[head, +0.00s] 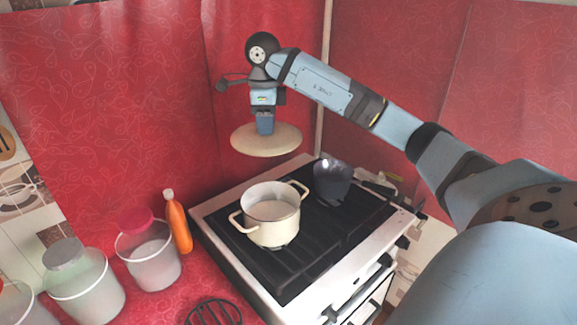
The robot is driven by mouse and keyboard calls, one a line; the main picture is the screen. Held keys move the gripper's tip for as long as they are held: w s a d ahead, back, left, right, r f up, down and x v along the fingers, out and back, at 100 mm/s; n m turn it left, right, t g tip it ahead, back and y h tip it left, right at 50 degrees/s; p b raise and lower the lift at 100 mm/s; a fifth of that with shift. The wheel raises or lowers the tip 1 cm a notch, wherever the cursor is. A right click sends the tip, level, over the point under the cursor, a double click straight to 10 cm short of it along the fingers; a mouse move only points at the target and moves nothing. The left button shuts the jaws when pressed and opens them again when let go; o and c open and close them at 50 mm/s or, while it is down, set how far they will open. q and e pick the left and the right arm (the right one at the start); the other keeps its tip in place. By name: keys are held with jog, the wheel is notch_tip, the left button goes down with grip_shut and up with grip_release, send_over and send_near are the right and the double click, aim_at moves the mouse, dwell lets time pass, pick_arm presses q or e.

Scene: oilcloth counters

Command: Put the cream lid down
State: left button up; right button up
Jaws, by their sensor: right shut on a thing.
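The cream lid (264,143) is a flat round disc held in the air above the back of the stove, roughly level. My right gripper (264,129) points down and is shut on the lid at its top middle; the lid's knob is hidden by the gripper. A cream pot (271,222) with two side handles stands open on the stove, lower in the picture than the lid. The lid is apart from the pot. My left gripper is not in view.
The stove (328,250) has a black grate and also carries a dark pan (332,180) right of the pot. A black trivet (212,312) lies in front.

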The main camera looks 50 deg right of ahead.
jog(key=shift+s+d+f, duration=0.1)
jog(key=shift+f, duration=0.3)
notch_tip(320, 180, down, 19)
jog(key=p, duration=0.1)
jog(key=shift+f, duration=0.1)
jog(key=o, duration=0.5)
jog(key=shift+f, duration=0.1)
jog(key=o, duration=0.5)
jog(key=shift+c, duration=0.2)
